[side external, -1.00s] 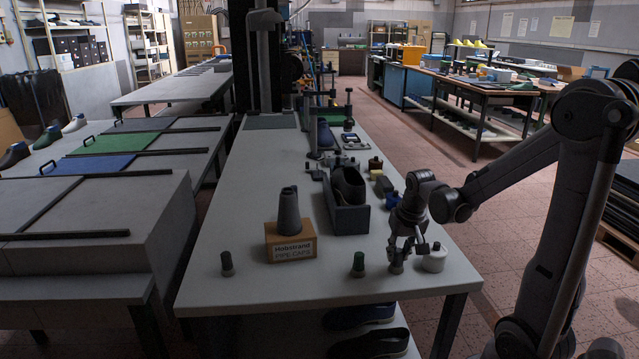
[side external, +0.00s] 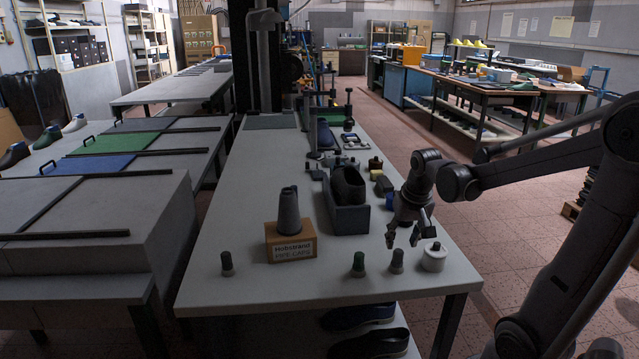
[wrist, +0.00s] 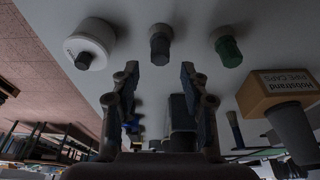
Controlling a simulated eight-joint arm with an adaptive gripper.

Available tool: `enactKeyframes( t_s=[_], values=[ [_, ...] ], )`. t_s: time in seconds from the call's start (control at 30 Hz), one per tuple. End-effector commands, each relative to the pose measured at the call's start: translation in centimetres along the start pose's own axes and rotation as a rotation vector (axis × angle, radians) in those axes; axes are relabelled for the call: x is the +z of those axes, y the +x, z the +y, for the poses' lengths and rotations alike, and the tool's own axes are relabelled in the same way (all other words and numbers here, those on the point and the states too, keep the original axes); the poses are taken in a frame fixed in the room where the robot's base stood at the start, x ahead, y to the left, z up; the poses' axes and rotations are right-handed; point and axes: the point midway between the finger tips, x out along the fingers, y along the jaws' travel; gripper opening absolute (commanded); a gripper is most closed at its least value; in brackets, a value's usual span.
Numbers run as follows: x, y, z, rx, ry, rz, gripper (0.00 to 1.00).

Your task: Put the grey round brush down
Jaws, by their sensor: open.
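The grey round brush (side external: 397,262) stands upright on the grey workbench (side external: 330,280), near its front edge, between a green-topped one (side external: 358,264) and a white round pot (side external: 434,258). My gripper (side external: 403,240) is open and empty, just above and behind the brush and apart from it. In the wrist view the grey brush (wrist: 160,46) shows beyond the gap between my two fingers (wrist: 159,74), with the green-topped one (wrist: 228,48) and the white pot (wrist: 88,44) on either side.
Another dark grey upright piece (side external: 227,264) stands at the front left.

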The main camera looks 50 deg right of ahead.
Motion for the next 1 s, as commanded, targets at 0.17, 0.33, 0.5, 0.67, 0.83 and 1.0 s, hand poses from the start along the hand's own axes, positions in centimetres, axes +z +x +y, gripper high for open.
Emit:
enactKeyframes(
  t_s=[0.17, 0.33, 0.5, 0.67, 0.83, 1.0],
  values=[
    [0.0, -2.5, 0.0, 0.000, 0.000, 0.000, 0.45],
    [0.1, -4.7, 0.0, 0.001, 0.000, 0.000, 0.45],
    [0.0, -6.2, 0.0, 0.001, 0.001, 0.000, 0.45],
    [0.1, -6.9, -0.2, -0.002, -0.006, 0.002, 0.45],
    [2.0, -7.2, -3.6, -0.054, -0.136, 0.057, 0.45],
    [6.4, -7.5, -9.4, -0.165, -0.391, 0.171, 0.45]
  ],
)
